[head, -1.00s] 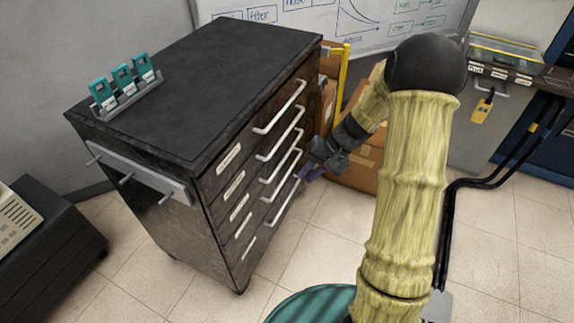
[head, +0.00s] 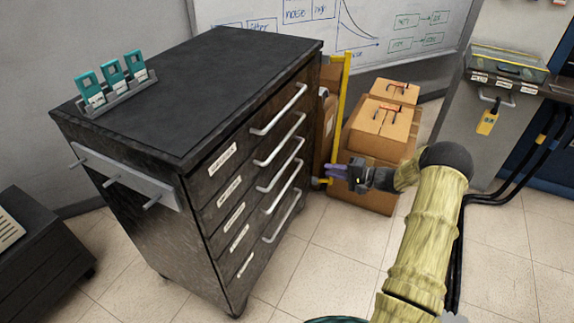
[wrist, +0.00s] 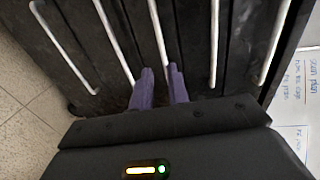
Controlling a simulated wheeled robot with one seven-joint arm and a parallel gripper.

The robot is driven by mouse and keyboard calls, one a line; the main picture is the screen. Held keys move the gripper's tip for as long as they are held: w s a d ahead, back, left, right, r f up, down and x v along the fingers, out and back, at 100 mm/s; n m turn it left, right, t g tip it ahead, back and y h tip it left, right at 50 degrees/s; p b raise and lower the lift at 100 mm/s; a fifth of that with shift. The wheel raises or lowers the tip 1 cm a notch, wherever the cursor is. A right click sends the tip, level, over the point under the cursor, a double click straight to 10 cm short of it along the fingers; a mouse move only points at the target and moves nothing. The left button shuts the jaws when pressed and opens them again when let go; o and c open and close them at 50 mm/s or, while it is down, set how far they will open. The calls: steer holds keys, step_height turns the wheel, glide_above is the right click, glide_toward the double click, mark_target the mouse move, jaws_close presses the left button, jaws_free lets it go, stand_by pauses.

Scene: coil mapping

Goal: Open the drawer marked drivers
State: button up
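The black cabinet (head: 150,215) has a stack of shut drawers with white bar handles. Each drawer front bears a white label, such as the top label (head: 222,158); the print is too small to read, so I cannot tell which says drivers. My gripper (head: 328,170), with purple fingers, is in front of the drawer side, right of the handles, pointing left. In the wrist view my gripper (wrist: 160,69) faces the drawer fronts, its fingers parted by a narrow gap. The middle handle (wrist: 157,32) runs down toward that gap. Nothing is visibly held.
A rack of teal items (head: 115,85) stands on the cabinet top. Cardboard boxes (head: 380,130) and a yellow frame (head: 340,110) stand behind my gripper. A bench (head: 515,85) with black cables is at the right. The floor before the drawers is clear.

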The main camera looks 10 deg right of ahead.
mark_target(287, 162)
steer(key=x, duration=1.7)
steer(key=shift+w+a+f+b, duration=0.1)
steer(key=shift+w+a+b, duration=0.05)
steer(key=shift+b, duration=0.2)
steer(key=shift+c, duration=0.3)
jaws_close()
